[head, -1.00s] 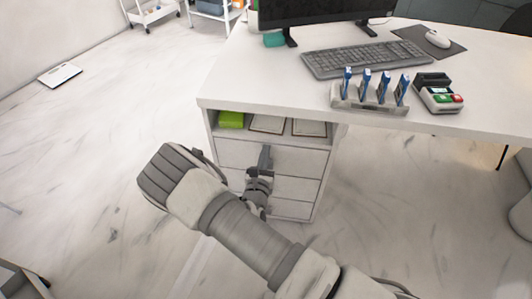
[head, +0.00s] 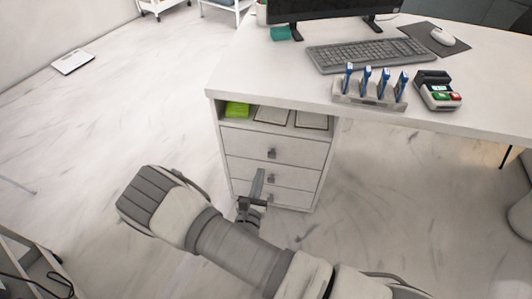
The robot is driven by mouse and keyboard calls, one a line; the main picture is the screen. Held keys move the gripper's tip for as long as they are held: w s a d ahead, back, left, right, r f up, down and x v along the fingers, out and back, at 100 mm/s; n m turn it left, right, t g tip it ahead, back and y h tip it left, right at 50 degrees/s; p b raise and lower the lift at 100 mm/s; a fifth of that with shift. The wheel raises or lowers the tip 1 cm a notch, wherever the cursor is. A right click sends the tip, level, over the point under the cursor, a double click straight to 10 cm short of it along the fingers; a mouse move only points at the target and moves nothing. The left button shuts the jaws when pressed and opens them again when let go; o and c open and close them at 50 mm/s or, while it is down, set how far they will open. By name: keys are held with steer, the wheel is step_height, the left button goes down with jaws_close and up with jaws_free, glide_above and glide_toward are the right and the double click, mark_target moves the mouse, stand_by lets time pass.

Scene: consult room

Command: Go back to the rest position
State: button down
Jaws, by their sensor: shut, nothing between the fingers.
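My gripper (head: 258,176) is in front of the drawer unit (head: 228,150) under the desk, low in the middle of the head view. It is seen from above and behind, with its fingers pointing towards the drawers. It is shut and nothing shows in it. My arm reaches up from the bottom right and bends at a large grey joint left of the gripper. The drawers look closed. Whether the fingertips touch the drawer front cannot be told.
The desk top (head: 270,78) bears a keyboard (head: 370,54), a mouse (head: 443,37), a rack with several blue-capped pens (head: 370,95) and a card terminal (head: 437,92). A cart (head: 30,255) stands at bottom left. A scale (head: 73,62) lies on the open floor at left.

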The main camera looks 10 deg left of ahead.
steer(key=shift+s, duration=0.1)
steer(key=w+d+r+m+g+h, duration=0.2)
steer(key=d+r+m+g+h, duration=0.1)
steer(key=d+r+m+h, duration=0.4)
steer(key=w+d+r+m+g+h, duration=0.2)
steer(key=d+r+m+g+h, duration=0.2)
steer(key=d+r+m, duration=0.4)
steer(key=s+d+r+m+g+y, duration=0.2)
steer(key=s+d+r+m+g, duration=0.8)
steer(key=d+r+m, duration=0.15)
steer(key=s+a+r+m+t+y, duration=0.1)
steer(key=s+r+m+t+y, duration=0.4)
steer(key=s+r+m+y, duration=0.5)
step_height(320, 180, up, 22)
steer(key=w+p, duration=0.1)
steer(key=p, duration=1.9)
steer(key=shift+h+p, duration=0.3)
steer(key=shift+p, duration=0.05)
steer(key=shift+a+f+n, duration=0.1)
steer(key=shift+n, duration=0.15)
